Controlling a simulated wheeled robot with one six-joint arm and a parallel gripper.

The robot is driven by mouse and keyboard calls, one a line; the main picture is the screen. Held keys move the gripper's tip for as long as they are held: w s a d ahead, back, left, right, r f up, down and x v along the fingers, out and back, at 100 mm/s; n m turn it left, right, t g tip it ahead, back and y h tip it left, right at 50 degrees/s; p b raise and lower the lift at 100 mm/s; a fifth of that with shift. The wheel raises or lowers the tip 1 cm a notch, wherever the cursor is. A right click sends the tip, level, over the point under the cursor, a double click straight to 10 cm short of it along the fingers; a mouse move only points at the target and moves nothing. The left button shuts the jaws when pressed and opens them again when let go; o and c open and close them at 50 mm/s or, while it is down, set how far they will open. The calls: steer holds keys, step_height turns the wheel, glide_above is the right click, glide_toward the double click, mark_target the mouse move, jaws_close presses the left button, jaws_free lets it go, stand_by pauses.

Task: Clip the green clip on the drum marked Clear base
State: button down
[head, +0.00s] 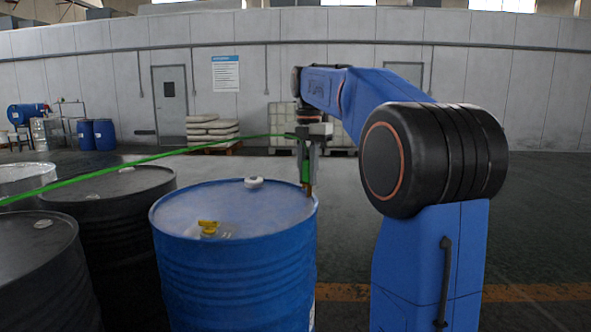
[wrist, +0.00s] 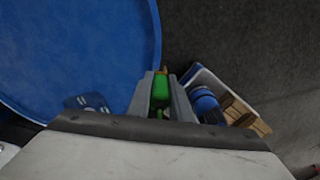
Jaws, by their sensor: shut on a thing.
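My gripper (head: 308,160) is shut on the green clip (head: 306,173), which points down with its brass-coloured tip at the right rim of a blue drum (head: 235,270). In the wrist view, the green clip (wrist: 161,87) sits between the two grey fingers, its tip beside the edge of the blue drum (wrist: 85,45). I cannot tell whether the tip grips the rim or only stands by it. A green cable (head: 150,158) runs from the gripper area to the left edge. No marking is readable on the drum.
The blue lid carries a white cap (head: 253,182) and a yellow fitting (head: 208,227). Dark drums (head: 110,190) crowd the left. The wrist view shows a box (wrist: 238,95) with a blue item right of the clip. Open floor (head: 540,220) lies to the right.

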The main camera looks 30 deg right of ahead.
steer(key=shift+w, duration=0.2)
steer(key=shift+f, duration=0.25)
glide_above(306, 219)
steer(key=shift+f, duration=2.35)
steer(key=shift+d+f, duration=0.1)
steer(key=shift+f, duration=0.25)
steer(key=shift+f, duration=0.35)
steer(key=shift+f, duration=2.05)
steer(key=c, duration=1.5)
jaws_free()
steer(key=shift+c, duration=0.2)
